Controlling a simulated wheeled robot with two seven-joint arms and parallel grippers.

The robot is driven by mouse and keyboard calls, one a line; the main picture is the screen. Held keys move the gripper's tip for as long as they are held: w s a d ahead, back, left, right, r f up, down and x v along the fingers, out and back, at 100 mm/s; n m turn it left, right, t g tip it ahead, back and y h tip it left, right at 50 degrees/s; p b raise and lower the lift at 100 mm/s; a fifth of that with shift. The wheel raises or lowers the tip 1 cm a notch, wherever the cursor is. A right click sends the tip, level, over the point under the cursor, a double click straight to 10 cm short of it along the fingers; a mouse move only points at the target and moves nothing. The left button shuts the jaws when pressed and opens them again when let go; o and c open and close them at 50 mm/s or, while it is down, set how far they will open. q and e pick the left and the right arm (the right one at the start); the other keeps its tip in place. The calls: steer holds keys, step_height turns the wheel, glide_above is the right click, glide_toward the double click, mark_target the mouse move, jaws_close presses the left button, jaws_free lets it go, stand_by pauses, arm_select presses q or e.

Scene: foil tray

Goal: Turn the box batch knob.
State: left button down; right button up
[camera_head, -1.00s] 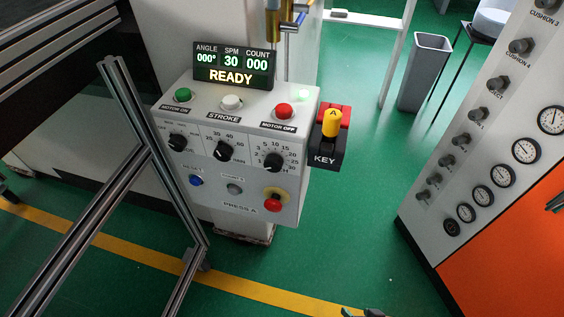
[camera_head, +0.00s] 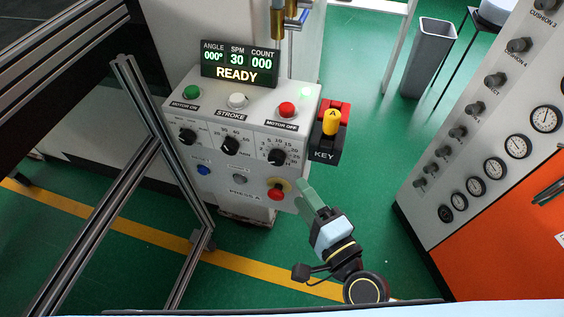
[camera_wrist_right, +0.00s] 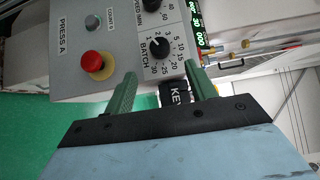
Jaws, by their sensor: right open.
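The batch knob (camera_head: 277,156) is a black dial with a white pointer and a number scale, the rightmost dial on the white press control box (camera_head: 222,190). It also shows in the right wrist view (camera_wrist_right: 158,44), labelled BATCH, ahead of the fingertips. My right gripper (camera_head: 304,187) is below and to the right of the knob in the head view, apart from it. In the right wrist view its two green fingers (camera_wrist_right: 160,80) stand spread with nothing between them, pointing toward the box. My left gripper is not in view.
A red emergency button (camera_head: 276,194) sits below the knob, close to my right fingers. A KEY block with a yellow handle (camera_head: 331,122) juts from the box's right side. Metal frame bars (camera_head: 160,140) stand at left; green floor (camera_head: 370,190) is open at right.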

mark_target(279, 162)
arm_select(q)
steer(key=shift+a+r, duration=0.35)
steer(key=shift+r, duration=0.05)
arm_select(e)
steer(key=x, duration=0.9)
steer(key=shift+w+a, duration=0.1)
steer(key=shift+w, duration=0.05)
